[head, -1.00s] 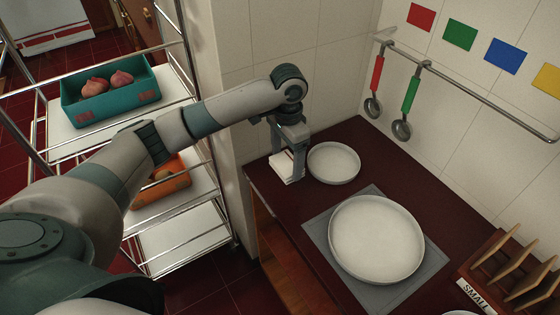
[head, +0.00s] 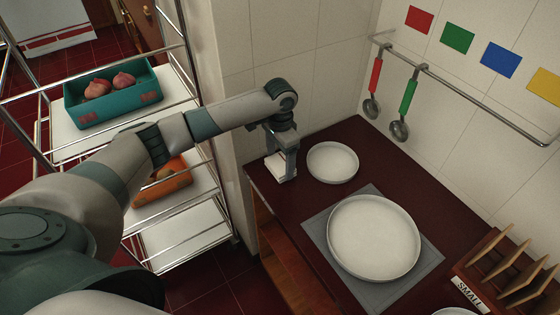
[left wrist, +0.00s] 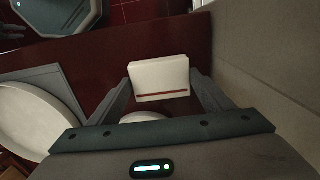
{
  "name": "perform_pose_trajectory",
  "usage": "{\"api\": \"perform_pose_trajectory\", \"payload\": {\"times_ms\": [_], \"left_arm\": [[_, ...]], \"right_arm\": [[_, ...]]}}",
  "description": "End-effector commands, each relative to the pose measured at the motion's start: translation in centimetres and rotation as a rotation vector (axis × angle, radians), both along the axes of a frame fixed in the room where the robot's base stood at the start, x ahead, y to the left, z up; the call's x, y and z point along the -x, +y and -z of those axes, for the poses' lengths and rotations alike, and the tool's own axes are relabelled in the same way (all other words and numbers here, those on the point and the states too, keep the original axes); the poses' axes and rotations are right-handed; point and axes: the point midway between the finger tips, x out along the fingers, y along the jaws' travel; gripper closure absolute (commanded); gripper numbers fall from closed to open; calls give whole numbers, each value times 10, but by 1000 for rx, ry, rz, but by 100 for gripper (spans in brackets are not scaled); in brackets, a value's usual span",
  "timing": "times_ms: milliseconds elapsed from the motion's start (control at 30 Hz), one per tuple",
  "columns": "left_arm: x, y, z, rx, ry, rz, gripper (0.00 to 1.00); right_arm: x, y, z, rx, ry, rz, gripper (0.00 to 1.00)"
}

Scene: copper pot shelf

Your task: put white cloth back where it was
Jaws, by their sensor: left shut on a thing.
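The white cloth (head: 277,174) is a small folded block at the left back part of the dark red counter (head: 290,196). My left gripper (head: 281,165) points down and is shut on it. In the left wrist view, the cloth (left wrist: 160,76) sits between the two fingers (left wrist: 162,92) and shows a dark red stripe along its near edge. The cloth is low over the counter; I cannot tell whether it touches the surface.
A small white plate (head: 333,162) lies close to the right of the gripper. A large white plate (head: 374,238) sits on a grey mat (head: 322,246). A wooden rack (head: 500,270) stands at right. Ladles hang from a wall rail (head: 470,97). A wall corner is behind the arm.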

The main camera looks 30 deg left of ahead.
Motion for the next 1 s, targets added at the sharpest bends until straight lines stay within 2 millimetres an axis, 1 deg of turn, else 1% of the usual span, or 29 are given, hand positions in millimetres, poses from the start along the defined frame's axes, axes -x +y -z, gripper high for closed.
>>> {"api": "perform_pose_trajectory", "payload": {"times_ms": [33, 167, 567, 600, 633, 667, 1000], "left_arm": [[1, 0, 4, -1, 3, -2, 47], [0, 0, 13, -1, -1, -1, 47], [0, 0, 17, -1, 1, -1, 47], [0, 0, 17, -1, -1, -1, 19], [0, 0, 17, -1, -1, -1, 12], [0, 0, 17, -1, -1, -1, 8], [0, 0, 16, -1, -1, -1, 8]], "right_arm": [[0, 1, -5, -1, 0, 0, 69], [0, 2, -7, -2, 0, 1, 69], [0, 5, -7, -5, 0, 2, 69], [0, 5, -7, -5, 0, 2, 69], [0, 5, -7, -5, 0, 2, 69], [0, 5, -7, -5, 0, 2, 69], [0, 3, -6, -3, 1, 1, 69]]}}
